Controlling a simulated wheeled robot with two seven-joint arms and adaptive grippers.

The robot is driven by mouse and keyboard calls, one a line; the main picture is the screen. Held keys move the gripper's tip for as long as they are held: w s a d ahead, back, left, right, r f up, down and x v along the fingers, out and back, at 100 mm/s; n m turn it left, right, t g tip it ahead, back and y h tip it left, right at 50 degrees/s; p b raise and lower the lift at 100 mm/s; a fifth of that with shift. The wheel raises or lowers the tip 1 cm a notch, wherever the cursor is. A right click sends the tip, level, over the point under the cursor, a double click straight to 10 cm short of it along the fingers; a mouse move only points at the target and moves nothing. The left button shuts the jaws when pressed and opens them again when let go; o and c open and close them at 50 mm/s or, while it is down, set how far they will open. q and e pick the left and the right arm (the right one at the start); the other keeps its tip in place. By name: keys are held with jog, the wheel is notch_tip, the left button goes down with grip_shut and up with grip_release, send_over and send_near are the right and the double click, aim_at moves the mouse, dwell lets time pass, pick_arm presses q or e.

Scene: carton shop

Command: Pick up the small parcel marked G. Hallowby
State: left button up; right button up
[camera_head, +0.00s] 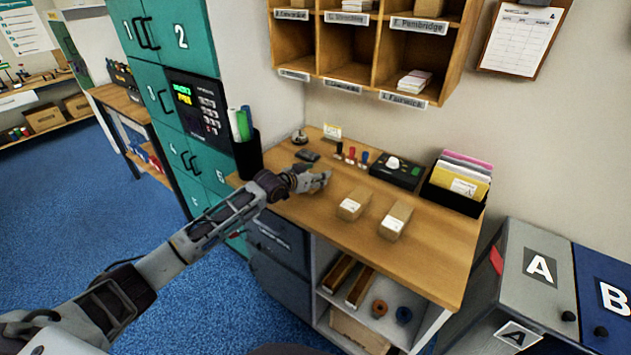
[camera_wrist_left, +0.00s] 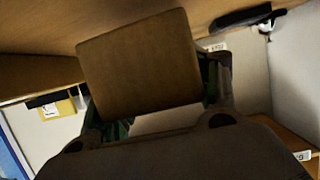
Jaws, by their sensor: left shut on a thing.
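Two small brown parcels with white labels lie on the wooden counter (camera_head: 447,255): a nearer-left one (camera_head: 353,204) and a longer one to its right (camera_head: 396,219). Their writing is too small to read. My left gripper (camera_head: 320,181) is over the counter, left of both. In the left wrist view a plain brown parcel (camera_wrist_left: 140,62) sits between the fingers of my left gripper, which is shut on it. No marking shows on the face towards the camera, so I cannot tell its name. In the head view this parcel is mostly hidden by the gripper. My right gripper is not in view.
Pigeonholes (camera_head: 378,50) with name labels hang above the counter. A bell (camera_head: 300,137), stamps, an ink pad box (camera_head: 396,172) and a file holder (camera_head: 457,185) line the back. A pen cup (camera_head: 247,155) stands left. The front right of the counter is clear.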

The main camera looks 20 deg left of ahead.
pick_arm(q)
notch_tip(320, 180, up, 7)
jog(key=shift+f, duration=0.1)
jog(key=shift+c, duration=0.2)
